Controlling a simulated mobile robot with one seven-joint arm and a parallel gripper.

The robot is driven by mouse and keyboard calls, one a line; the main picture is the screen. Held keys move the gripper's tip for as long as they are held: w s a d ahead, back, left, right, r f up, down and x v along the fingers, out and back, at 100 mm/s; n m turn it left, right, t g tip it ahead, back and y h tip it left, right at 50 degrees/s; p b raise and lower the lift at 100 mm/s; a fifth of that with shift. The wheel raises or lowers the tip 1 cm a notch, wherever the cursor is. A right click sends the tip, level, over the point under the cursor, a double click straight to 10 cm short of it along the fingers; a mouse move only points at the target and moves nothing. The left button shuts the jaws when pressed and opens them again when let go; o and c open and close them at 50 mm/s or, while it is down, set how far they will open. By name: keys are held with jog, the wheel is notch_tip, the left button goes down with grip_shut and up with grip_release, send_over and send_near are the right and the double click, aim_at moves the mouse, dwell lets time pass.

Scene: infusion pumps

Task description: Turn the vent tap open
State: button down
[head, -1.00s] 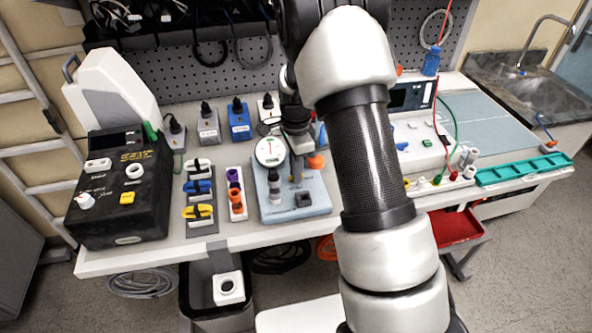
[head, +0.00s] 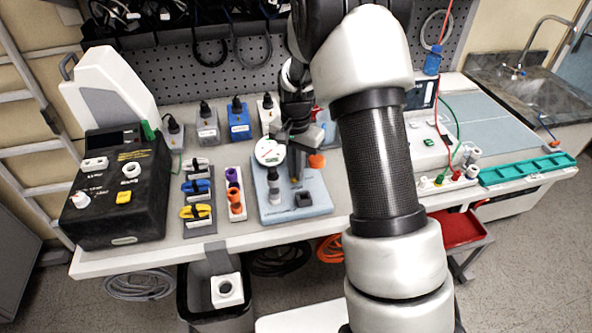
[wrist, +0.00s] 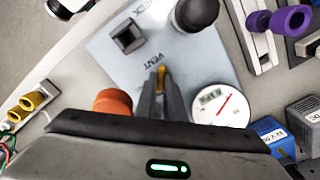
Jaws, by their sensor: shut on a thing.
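The vent tap is a small yellow lever (wrist: 160,80) on a pale blue board (wrist: 108,48), beside the printed word VENT. My gripper (wrist: 163,84) points down at the board in the wrist view, its two dark fingers closed around the yellow lever. The fingers hide much of the lever, so its exact angle is hard to tell. In the head view my gripper (head: 295,168) is over the middle of the blue board (head: 315,190), just right of the dial gauge (head: 269,152).
The white gauge (wrist: 222,108) and an orange knob (wrist: 113,102) stand close on either side of my fingers. A black knob (wrist: 197,12) and a dark square socket (wrist: 128,38) are also on the board. Orange and purple connectors (head: 235,190) stand to its left.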

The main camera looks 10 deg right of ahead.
jog(key=shift+n, duration=0.3)
jog(key=c, duration=1.9)
grip_release()
jog(key=shift+o, duration=0.2)
